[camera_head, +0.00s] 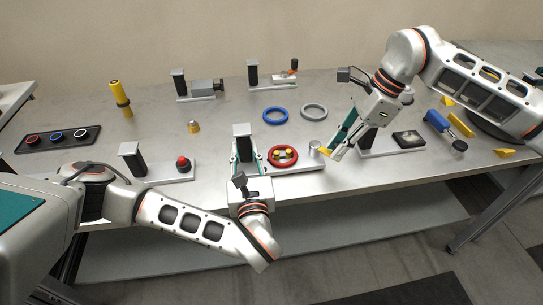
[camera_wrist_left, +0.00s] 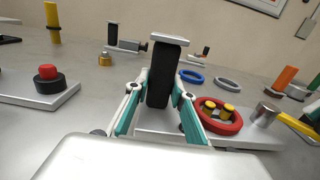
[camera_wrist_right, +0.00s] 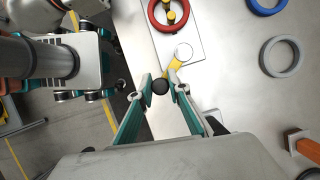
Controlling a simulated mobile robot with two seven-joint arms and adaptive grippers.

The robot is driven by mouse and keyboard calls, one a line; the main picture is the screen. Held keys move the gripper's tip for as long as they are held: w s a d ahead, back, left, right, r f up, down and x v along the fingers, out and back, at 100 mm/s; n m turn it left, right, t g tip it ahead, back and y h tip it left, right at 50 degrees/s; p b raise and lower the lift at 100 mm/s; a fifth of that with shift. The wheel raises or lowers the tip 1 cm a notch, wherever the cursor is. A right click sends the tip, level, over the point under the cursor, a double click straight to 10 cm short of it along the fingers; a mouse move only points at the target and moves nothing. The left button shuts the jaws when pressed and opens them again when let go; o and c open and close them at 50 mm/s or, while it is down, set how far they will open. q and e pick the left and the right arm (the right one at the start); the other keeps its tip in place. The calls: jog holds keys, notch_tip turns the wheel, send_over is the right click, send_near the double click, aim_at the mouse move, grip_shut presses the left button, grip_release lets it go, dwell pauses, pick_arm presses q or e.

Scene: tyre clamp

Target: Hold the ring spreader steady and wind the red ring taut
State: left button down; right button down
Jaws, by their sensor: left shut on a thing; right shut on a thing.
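The ring spreader's flat grey plate (camera_head: 310,166) lies on the bench's front edge, with a black post (camera_head: 242,144) at its left. My left gripper (camera_head: 243,158) is shut on that post, one finger on each side, as the left wrist view (camera_wrist_left: 160,88) shows. The red ring (camera_head: 283,165) lies around two yellow pegs and looks round. To its right stands a silver cylinder (camera_wrist_right: 184,51) with a yellow crank arm (camera_wrist_right: 171,70). My right gripper (camera_wrist_right: 160,84) is shut on the dark knob at the crank's end. In the head view the right fingers partly hide the crank.
A blue ring (camera_head: 276,116) and a grey ring (camera_head: 314,112) lie behind the spreader. A red-button fixture (camera_head: 183,163) stands to the left.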

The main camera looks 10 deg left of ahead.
jog(key=shift+w+r, duration=0.1)
jog(key=shift+w, duration=0.05)
jog(key=shift+w+d+n, duration=0.2)
jog(key=shift+n, duration=0.4)
jog(key=shift+w+d+n+g, duration=0.2)
jog(key=shift+w+n+g, duration=0.15)
jog(key=shift+n, duration=0.25)
jog(key=shift+w+d+n+g, duration=0.1)
jog(key=shift+w+n+g, duration=0.15)
jog(key=shift+n, duration=0.35)
jog(key=shift+h, duration=0.3)
